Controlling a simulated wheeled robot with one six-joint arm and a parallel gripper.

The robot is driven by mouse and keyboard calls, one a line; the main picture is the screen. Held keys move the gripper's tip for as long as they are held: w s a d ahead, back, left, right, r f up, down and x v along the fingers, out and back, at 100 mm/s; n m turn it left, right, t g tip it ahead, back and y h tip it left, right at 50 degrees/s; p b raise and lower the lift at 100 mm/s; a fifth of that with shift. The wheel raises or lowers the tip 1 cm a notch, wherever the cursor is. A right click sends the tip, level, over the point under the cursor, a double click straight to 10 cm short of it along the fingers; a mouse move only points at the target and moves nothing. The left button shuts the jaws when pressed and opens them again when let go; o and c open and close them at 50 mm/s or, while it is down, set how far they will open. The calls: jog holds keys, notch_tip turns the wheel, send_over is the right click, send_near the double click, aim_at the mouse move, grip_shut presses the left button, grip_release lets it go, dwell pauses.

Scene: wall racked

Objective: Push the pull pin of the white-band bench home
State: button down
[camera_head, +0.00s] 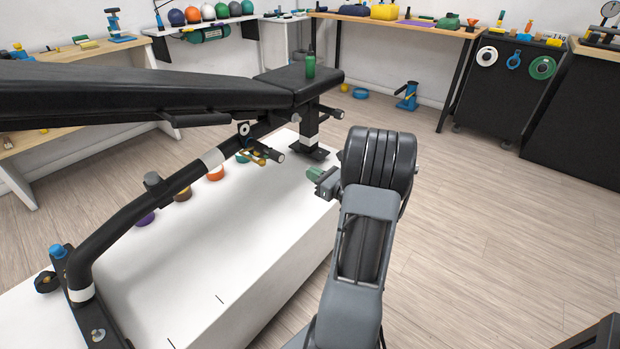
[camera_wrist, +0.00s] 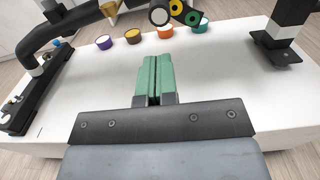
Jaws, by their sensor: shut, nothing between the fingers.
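The black bench (camera_head: 150,92) stands on a white platform (camera_head: 230,270), with white bands (camera_head: 213,158) on its frame and post. Under the seat, a dark bracket carries a grey-ended round part (camera_head: 277,157) and small brass-coloured parts (camera_head: 257,157). The wrist view shows a grey-faced round part (camera_wrist: 160,16) and a dark plate with yellow-ringed holes (camera_wrist: 192,18), cut by the top edge. I cannot tell for certain which part is the pull pin or how far it sits out. My gripper (camera_head: 315,174) is shut and empty, right of the bracket and apart from it; its green fingertips (camera_wrist: 153,80) touch.
Several small coloured cups, including an orange one (camera_head: 216,173) and a purple one (camera_wrist: 104,42), sit on the platform behind the frame. A green bottle (camera_head: 310,66) stands on the seat. A bench post (camera_wrist: 287,40) rises at right in the wrist view. Open floor lies right.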

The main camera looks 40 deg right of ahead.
aim_at(281, 157)
jog(key=w, duration=0.3)
jog(key=w+a+b, duration=0.1)
jog(key=w, duration=0.3)
jog(key=w+a+b, duration=0.1)
jog(key=w, duration=0.2)
jog(key=shift+w, duration=0.4)
jog(key=shift+w+a+b, duration=0.15)
jog(key=shift+w, duration=0.45)
jog(key=shift+w+a+b, duration=0.15)
jog(key=shift+w, duration=0.4)
jog(key=shift+w+r, duration=0.1)
jog(key=shift+w, duration=0.1)
jog(key=shift+r, duration=0.1)
jog(key=s+d+p, duration=0.2)
jog(key=s, duration=1.2)
jog(key=shift+d, duration=0.35)
